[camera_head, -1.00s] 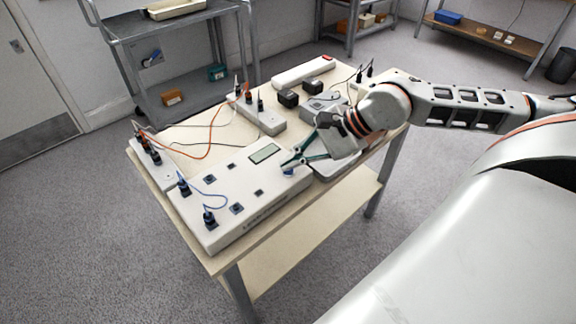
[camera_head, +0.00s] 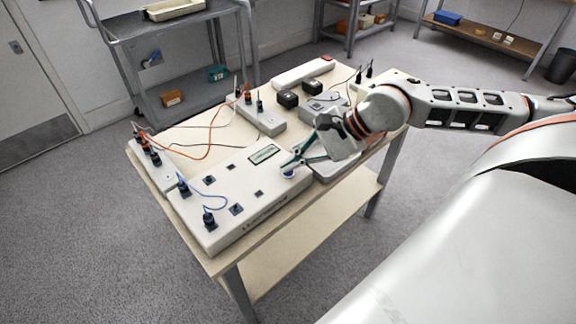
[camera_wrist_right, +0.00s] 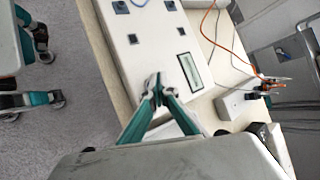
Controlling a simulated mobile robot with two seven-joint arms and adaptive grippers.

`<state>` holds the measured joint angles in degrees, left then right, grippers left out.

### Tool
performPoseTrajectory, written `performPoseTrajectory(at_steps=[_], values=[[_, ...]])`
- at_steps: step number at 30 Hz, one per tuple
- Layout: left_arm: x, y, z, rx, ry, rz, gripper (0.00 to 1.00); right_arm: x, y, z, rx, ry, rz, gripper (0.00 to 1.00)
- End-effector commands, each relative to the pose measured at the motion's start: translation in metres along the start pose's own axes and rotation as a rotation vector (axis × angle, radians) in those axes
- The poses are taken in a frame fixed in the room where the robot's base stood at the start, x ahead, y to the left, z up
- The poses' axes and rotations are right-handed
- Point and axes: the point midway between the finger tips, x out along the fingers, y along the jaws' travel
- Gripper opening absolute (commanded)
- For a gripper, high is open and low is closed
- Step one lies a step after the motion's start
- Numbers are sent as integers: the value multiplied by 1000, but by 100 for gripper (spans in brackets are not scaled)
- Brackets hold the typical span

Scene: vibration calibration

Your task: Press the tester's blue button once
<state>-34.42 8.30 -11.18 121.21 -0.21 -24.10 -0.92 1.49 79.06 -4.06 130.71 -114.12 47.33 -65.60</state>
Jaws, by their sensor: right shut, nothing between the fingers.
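The tester (camera_head: 222,200) is a long white box with a small display (camera_head: 264,153) on the front half of the table. Its blue button (camera_head: 289,173) sits near the right end of its top, partly covered by my fingertips. My right gripper (camera_head: 289,166) is shut and empty, its teal fingers reaching from the right with tips at the button. Whether they touch it I cannot tell. In the right wrist view the shut fingertips (camera_wrist_right: 158,86) lie over the tester (camera_wrist_right: 150,48) beside the display (camera_wrist_right: 190,71), and the button is hidden. My left gripper is not in view.
Blue leads (camera_head: 205,192) plug into the tester's left end. Behind it are a white terminal block (camera_head: 262,120) with orange leads, black adapters (camera_head: 288,99) and a power strip (camera_head: 302,73). A grey device (camera_head: 335,165) lies under my right gripper.

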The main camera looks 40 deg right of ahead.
Motion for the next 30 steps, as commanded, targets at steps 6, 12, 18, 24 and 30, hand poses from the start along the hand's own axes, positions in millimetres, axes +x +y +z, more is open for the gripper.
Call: performPoseTrajectory(at_steps=[6, 12, 18, 24, 30], values=[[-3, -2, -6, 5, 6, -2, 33, -9, -7, 6, -2, 0, -2, 0], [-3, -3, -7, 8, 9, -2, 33, -9, -6, 6, 0, 0, 0, 0], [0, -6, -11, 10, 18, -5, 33, -10, -7, 7, -1, 0, -1, 0], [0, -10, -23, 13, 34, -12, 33, -19, -15, 14, -3, -1, -4, 0], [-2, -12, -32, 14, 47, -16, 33, -32, -24, 23, -3, 0, -3, 0]])
